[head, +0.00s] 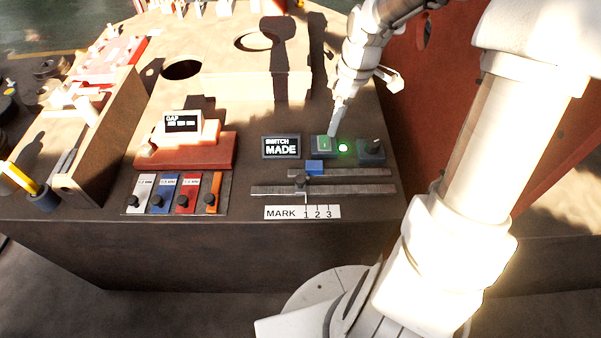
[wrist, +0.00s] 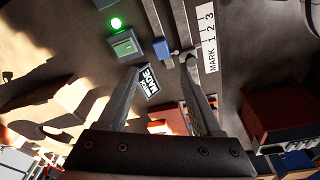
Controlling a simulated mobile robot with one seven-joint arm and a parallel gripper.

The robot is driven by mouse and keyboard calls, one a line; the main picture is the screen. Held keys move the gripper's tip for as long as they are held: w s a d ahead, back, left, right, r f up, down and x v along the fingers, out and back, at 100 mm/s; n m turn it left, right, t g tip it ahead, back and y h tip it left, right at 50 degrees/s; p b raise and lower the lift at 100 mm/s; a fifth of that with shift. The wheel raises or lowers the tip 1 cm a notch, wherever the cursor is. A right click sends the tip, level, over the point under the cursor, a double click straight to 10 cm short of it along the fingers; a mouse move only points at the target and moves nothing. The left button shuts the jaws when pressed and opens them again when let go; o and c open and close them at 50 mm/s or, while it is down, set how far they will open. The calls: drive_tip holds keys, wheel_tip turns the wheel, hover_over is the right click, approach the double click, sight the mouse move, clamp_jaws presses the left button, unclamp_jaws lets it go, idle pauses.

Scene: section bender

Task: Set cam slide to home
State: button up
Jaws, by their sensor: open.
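Two parallel rails run behind the MARK 1 2 3 label (head: 302,212). The back rail (head: 360,173) carries a blue block (head: 315,167), which also shows in the wrist view (wrist: 161,48). Neither is labelled, so I cannot tell for sure which is the cam slide. My gripper (head: 336,122) appears over the green button box (head: 325,144) in the head view. In the wrist view my gripper (wrist: 162,66) is open and empty, its right fingertip overlapping the knob area.
A display (head: 281,146) reads SWITCH MADE. A lit green lamp (head: 343,148) and a dark knob box (head: 371,151) sit behind the rails. Coloured gauge plates (head: 160,195) and a GAP display (head: 183,123) lie left. A wooden ledge stands farther left.

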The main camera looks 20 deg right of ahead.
sight(300, 179)
drive_tip(key=s+a+r+n+g+h, duration=0.1)
drive_tip(key=s+a+r+n, duration=0.1)
drive_tip(key=a+n, duration=0.5)
drive_tip(key=f+b, duration=0.1)
drive_tip(key=f, duration=0.4)
drive_tip(key=a+f+m+b, duration=0.1)
drive_tip(key=f+b, duration=0.1)
drive_tip(key=f, duration=0.4)
drive_tip(key=a+f+m+b, duration=0.1)
drive_tip(key=f, duration=0.5)
drive_tip(key=shift+s+a+f, duration=0.1)
drive_tip(key=shift+a+f, duration=0.15)
clamp_jaws()
idle(0.4)
